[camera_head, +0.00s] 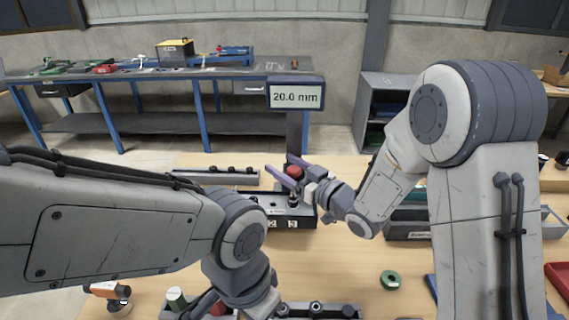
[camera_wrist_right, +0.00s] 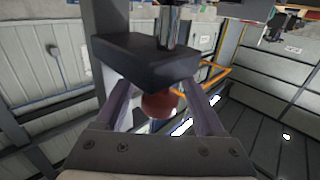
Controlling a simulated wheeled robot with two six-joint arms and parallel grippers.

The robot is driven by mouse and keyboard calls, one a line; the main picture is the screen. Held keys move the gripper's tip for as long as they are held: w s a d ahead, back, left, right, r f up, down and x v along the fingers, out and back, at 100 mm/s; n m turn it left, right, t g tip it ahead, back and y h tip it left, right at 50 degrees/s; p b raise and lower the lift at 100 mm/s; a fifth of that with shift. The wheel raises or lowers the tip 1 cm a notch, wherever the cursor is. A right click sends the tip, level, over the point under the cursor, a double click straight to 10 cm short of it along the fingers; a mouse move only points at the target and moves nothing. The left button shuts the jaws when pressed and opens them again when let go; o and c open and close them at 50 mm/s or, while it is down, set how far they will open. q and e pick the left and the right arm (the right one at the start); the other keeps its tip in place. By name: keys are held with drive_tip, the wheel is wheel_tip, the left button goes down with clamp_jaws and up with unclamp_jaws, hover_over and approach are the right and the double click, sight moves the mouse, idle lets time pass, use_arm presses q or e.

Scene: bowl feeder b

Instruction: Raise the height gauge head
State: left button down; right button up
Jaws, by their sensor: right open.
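The height gauge stands on the table with a dark column and a display (camera_head: 296,95) reading 20.0 mm. Its head shows in the right wrist view as a dark block (camera_wrist_right: 145,62) with a round red knob (camera_wrist_right: 158,105). The red knob also shows in the head view (camera_head: 294,171). My right gripper (camera_head: 281,165) is open, with one finger on each side of the knob. In the right wrist view, a gap shows between the fingers (camera_wrist_right: 157,97) and the knob. My left arm reaches in from the left, and its fingers are not visible.
A dark base (camera_head: 262,212) with numbered places stands below the gauge head. A dark rail with several knobs (camera_head: 216,178) lies to its left. A green ring (camera_head: 390,280) lies at the front right. Bins stand on the right. The wood between is clear.

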clamp_jaws()
idle(1.4)
